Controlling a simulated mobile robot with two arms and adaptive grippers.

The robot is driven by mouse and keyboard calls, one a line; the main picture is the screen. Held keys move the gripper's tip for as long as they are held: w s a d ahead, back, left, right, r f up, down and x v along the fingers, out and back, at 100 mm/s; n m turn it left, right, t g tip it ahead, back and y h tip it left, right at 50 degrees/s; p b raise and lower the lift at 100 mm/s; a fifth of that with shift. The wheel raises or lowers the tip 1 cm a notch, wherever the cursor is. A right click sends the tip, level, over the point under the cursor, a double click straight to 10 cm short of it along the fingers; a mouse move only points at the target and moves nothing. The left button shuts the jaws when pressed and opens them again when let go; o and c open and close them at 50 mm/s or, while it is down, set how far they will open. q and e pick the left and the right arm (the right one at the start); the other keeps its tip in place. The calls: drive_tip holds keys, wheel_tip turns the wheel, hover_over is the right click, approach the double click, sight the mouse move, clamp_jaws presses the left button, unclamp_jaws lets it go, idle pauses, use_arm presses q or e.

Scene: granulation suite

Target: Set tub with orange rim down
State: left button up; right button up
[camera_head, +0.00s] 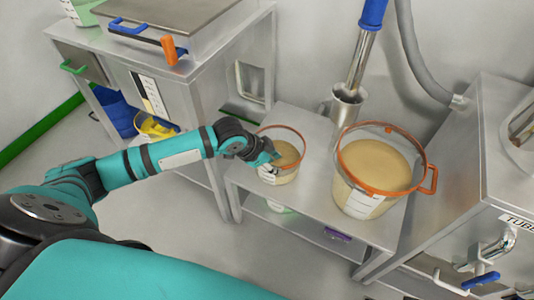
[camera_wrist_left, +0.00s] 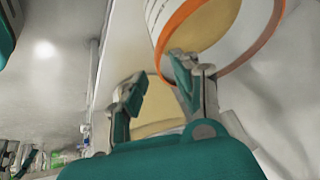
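A small clear tub with an orange rim (camera_head: 286,171) and beige contents stands upright on the steel table (camera_head: 310,203). A larger orange-rimmed tub (camera_head: 366,197) with a side handle stands to its right. My left gripper (camera_head: 268,158) is at the left side of the small tub's rim, partly covering it. In the left wrist view its fingers (camera_wrist_left: 157,82) are spread apart. One fingertip overlaps an orange rim there; I cannot tell whether it touches. A second beige surface (camera_wrist_left: 155,105) shows between the fingers. My right gripper is not in view.
A steel cabinet (camera_head: 490,170) is close on the right. A steel bench (camera_head: 190,85) stands at the left. The table's front strip is clear.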

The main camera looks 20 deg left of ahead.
use_arm(q)
drive_tip(key=v, duration=0.4)
drive_tip(key=s+d+f+n, duration=0.3)
drive_tip(key=s+d+f, duration=0.3)
drive_tip(key=s+d, duration=0.15)
drive_tip(key=s+a+f+n+g+y, duration=0.1)
drive_tip(key=s+a+f+n, duration=0.1)
drive_tip(key=s, duration=0.5)
drive_tip(key=s+a+f+n+g+y, duration=0.1)
drive_tip(key=s+a+f+n+y, duration=0.1)
drive_tip(key=s, duration=0.4)
wheel_tip(320, 180, down, 3)
drive_tip(key=a+n+p, duration=0.1)
drive_tip(key=a, duration=0.1)
drive_tip(key=shift+s+a, duration=0.3)
drive_tip(key=shift+s, duration=0.1)
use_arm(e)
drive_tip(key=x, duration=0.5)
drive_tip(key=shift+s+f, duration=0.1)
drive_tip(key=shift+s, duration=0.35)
